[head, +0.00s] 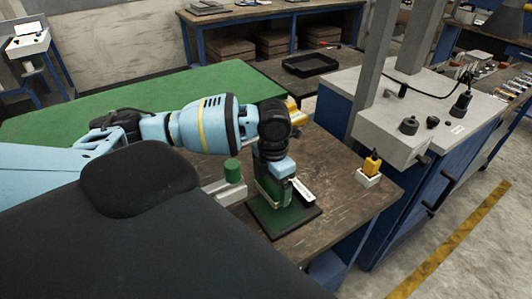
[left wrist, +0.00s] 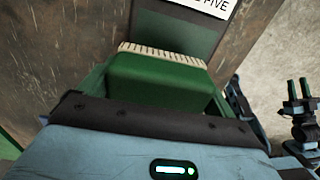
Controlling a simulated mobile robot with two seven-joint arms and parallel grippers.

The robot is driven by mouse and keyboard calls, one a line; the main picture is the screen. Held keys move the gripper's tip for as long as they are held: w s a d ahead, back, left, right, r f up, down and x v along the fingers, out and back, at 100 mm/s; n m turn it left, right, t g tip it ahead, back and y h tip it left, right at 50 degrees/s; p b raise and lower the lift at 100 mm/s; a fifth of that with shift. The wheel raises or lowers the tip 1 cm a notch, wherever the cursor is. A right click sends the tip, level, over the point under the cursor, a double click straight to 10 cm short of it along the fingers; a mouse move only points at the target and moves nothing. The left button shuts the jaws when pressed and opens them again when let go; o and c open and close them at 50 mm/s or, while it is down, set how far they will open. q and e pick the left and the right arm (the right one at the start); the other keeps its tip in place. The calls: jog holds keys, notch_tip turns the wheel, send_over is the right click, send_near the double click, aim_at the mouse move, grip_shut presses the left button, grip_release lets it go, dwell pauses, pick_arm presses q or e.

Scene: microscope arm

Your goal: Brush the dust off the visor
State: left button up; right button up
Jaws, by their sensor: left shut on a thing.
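My left gripper (head: 272,186) is over the bench, pointing down, shut on a green brush. In the left wrist view the brush (left wrist: 158,80) is a green block with a row of cream bristles along its far edge. The visor (head: 283,218) looks like a dark green panel with a dark border, lying under the gripper. It also shows beyond the bristles in the left wrist view (left wrist: 170,34). I cannot tell whether the bristles touch it, and no dust can be made out.
A white label (head: 302,191) sits by the visor. A grey holder (head: 227,192) with a green cylinder (head: 232,170) stands close left of the gripper. Bare wood (head: 335,165) lies between.

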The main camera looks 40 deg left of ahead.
aim_at(270, 206)
pick_arm(q)
jog(key=shift+s+a+f, duration=0.1)
jog(key=shift+s+a, duration=0.05)
jog(key=shift+a, duration=0.1)
pick_arm(e)
jog(key=shift+w+a+r, duration=0.1)
jog(key=shift+w+a, duration=0.1)
jog(key=shift+a, duration=0.05)
pick_arm(q)
jog(key=shift+s+d+f, duration=0.1)
pick_arm(e)
jog(key=shift+s, duration=0.15)
pick_arm(q)
jog(key=shift+f+b, duration=1)
jog(key=shift+f, duration=1)
pick_arm(e)
jog(key=s+f, duration=0.2)
jog(key=shift+s+a+f+g, duration=0.1)
jog(key=shift+a+f+g, duration=0.05)
jog(key=shift+f+g, duration=0.2)
jog(key=shift+a, duration=0.1)
pick_arm(q)
jog(key=shift+f, duration=0.4)
pick_arm(e)
jog(key=shift+s+f, duration=0.1)
jog(key=shift+f, duration=0.1)
pick_arm(q)
jog(key=shift+d, duration=0.1)
pick_arm(e)
jog(key=shift+r, duration=0.1)
